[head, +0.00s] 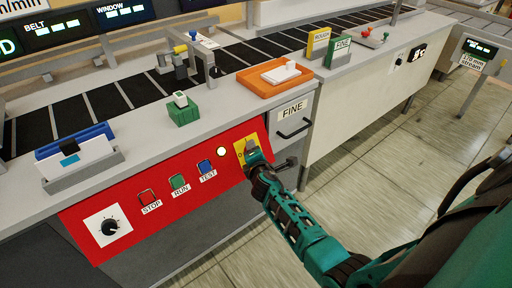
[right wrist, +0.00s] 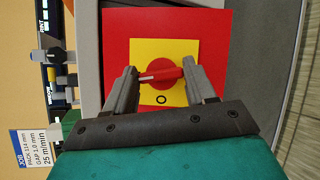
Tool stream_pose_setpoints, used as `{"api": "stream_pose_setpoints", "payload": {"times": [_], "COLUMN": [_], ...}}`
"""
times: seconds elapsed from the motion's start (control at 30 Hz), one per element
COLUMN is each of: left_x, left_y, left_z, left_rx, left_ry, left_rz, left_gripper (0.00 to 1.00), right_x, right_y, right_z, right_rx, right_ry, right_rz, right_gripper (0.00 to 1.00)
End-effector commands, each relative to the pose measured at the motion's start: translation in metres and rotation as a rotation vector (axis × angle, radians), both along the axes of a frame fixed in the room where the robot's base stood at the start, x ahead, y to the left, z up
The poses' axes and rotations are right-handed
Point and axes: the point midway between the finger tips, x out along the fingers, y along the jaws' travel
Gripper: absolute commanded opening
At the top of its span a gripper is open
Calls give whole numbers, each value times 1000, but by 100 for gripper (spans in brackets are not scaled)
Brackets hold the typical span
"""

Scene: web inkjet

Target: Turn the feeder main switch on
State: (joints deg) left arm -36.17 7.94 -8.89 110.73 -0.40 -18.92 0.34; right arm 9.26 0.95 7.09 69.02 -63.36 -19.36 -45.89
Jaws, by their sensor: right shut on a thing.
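The feeder main switch is a red rotary handle (right wrist: 160,75) on a red disc, set on a yellow plate (right wrist: 142,52) marked with an O. In the head view the yellow plate (head: 239,147) sits at the right end of the red control panel, mostly covered by my gripper. My right gripper (head: 253,153) is at the switch; in the right wrist view its fingers (right wrist: 160,72) stand on both sides of the handle and are shut on it. The handle lies nearly level across that view, with a white mark toward its left end. My left gripper is not in view.
The red panel (head: 120,238) also carries a dial (head: 110,227), STOP (head: 147,197), RUN (head: 177,181) and TEST (head: 205,166) buttons and a pale round lamp (head: 221,151). A drawer handle (head: 293,129) is close right of my gripper. An orange tray (head: 250,82) rests on the counter above.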

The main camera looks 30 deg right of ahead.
Motion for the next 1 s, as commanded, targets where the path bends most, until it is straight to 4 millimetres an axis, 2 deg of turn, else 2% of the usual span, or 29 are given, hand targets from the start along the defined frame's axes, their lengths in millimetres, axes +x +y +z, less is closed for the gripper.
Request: {"api": "stream_pose_setpoints", "payload": {"times": [0.1, 0.3, 0.97, 1.0], "left_x": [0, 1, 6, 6], "left_y": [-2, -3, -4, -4], "left_z": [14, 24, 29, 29], "left_rx": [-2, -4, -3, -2], "left_ry": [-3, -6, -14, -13], "left_rz": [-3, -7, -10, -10], "left_gripper": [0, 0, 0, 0], "right_x": [1, 1, 1, 1], "right_y": [-1, -1, -2, -2], "right_z": [5, 4, 1, 1], "right_rx": [66, 143, 191, 191], "right_ry": [4, 10, 13, 13], "right_rz": [-38, -81, -108, -108], "right_gripper": [25, 25, 25, 59]}}
